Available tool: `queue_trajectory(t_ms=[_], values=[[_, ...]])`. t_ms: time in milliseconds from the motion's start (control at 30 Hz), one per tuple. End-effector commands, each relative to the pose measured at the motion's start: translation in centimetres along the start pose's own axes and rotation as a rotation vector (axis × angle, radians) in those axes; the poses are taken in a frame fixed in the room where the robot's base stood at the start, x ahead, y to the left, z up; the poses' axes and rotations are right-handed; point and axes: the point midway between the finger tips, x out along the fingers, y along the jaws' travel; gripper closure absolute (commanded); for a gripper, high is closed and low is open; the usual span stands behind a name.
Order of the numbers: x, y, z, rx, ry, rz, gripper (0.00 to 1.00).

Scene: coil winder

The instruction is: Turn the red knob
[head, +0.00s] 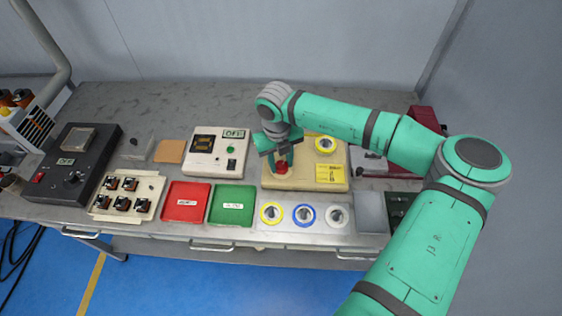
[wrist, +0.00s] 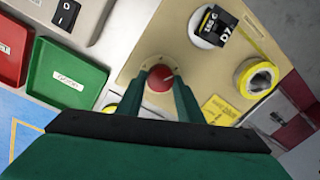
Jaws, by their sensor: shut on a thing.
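The red knob (head: 282,168) sits on the front left part of a beige panel (head: 310,182). In the wrist view the red knob (wrist: 159,79) is round with a light pointer mark. My gripper (head: 281,160) reaches down over the knob from above. In the wrist view the two green fingers of my gripper (wrist: 160,75) stand on either side of the knob and are shut on it. The fingers and wrist hide part of the knob in the head view.
The beige panel also bears a yellow ring (wrist: 256,77), a black part marked with digits (wrist: 212,27) and a yellow label (head: 330,173). A white box (head: 217,152), a red tray (head: 186,202) and a green tray (head: 232,204) lie to the left. Ring-shaped parts (head: 305,215) lie in front.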

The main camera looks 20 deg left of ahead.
Motion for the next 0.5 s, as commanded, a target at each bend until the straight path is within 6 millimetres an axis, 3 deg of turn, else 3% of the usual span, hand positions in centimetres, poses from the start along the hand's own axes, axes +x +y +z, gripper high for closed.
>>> queue_trajectory(t_ms=[200,233,300,500], values=[[-0.04,-0.09,-0.01,0.0,0.0,-0.002,0.89],[-0.04,-0.09,-0.01,0.0,0.0,-0.002,0.62],[-0.03,-0.08,-0.01,0.0,0.0,-0.002,0.48],[-0.02,-0.04,0.0,-0.001,0.0,-0.001,0.48]])
